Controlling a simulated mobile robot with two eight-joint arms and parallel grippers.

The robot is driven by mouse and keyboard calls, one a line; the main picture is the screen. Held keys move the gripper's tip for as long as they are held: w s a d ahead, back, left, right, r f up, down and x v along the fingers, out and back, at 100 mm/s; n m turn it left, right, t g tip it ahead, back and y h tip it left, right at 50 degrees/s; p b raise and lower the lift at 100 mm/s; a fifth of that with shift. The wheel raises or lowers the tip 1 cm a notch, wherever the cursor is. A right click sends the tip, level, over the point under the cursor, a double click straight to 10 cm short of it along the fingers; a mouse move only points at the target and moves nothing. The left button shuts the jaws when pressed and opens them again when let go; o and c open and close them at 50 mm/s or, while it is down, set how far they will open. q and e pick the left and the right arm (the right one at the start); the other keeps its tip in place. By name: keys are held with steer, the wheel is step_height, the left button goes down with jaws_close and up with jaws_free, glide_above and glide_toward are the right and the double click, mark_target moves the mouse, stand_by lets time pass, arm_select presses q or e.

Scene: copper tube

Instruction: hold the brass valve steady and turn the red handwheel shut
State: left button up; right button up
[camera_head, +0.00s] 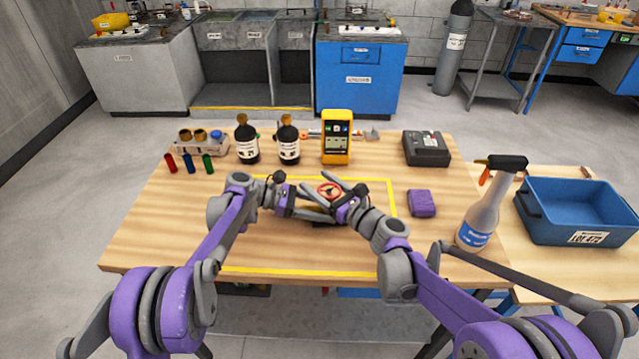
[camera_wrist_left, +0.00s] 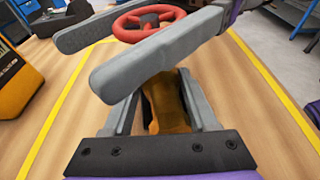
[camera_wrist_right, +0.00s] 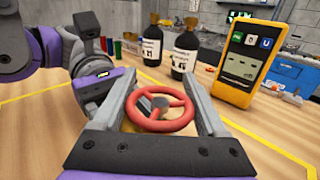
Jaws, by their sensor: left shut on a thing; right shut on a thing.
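The red handwheel (camera_head: 329,191) is near the middle of the taped area on the wooden table. In the right wrist view the handwheel (camera_wrist_right: 160,122) sits between the two fingers of my right gripper (camera_wrist_right: 160,95), which is shut on its rim. In the left wrist view the brass valve (camera_wrist_left: 168,106) stands upright below the handwheel (camera_wrist_left: 148,14), between the fingers of my left gripper (camera_wrist_left: 165,95), which is shut on it. My right gripper's fingers cross above and hide part of the valve. In the head view the arms mostly cover the valve body.
Two dark bottles (camera_head: 246,144) and a yellow meter (camera_head: 337,138) stand behind the taped area. A purple block (camera_head: 421,203) lies to the right, with a spray bottle (camera_head: 479,213) and a blue crate (camera_head: 581,183) beyond. Table inside the tape is mostly clear.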

steer(key=c, duration=0.3)
steer(key=shift+w+d+r+m+t+h, duration=0.1)
steer(key=shift+w+m+t+h, duration=0.05)
steer(key=shift+m+t+h, duration=0.5)
steer(key=shift+w+d+m+t+h, duration=0.1)
steer(key=shift+m+t+h, duration=0.3)
steer(key=shift+h, duration=0.35)
steer(key=shift+w+d+m+t+h, duration=0.1)
steer(key=shift+d+m+t+h, duration=0.2)
steer(key=shift+m+h, duration=0.35)
steer(key=o, duration=1.3)
steer(key=v, duration=1.2)
